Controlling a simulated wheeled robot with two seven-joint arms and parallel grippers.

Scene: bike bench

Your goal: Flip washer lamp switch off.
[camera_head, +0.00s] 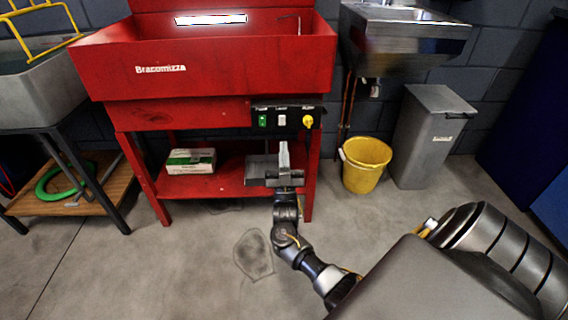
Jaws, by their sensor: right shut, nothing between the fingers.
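The red parts washer (190,112) stands in the middle at the back, with a bright lamp strip (211,19) glowing at the back of its basin. A dark control panel (294,121) sits on its front right. The panel carries a green switch (262,120), a white switch (282,119) and a yellow knob (308,121). The small labels above them are too blurred to read surely. My right gripper (284,147) is shut and empty, pointing up just below the white switch in the picture. It appears apart from the panel. My left gripper is out of view.
A green and white box (190,161) lies on the washer's lower shelf. A yellow bucket (365,165) and a grey bin (428,140) stand right of the washer, below a metal sink (405,40). A grey tub on a stand is at left.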

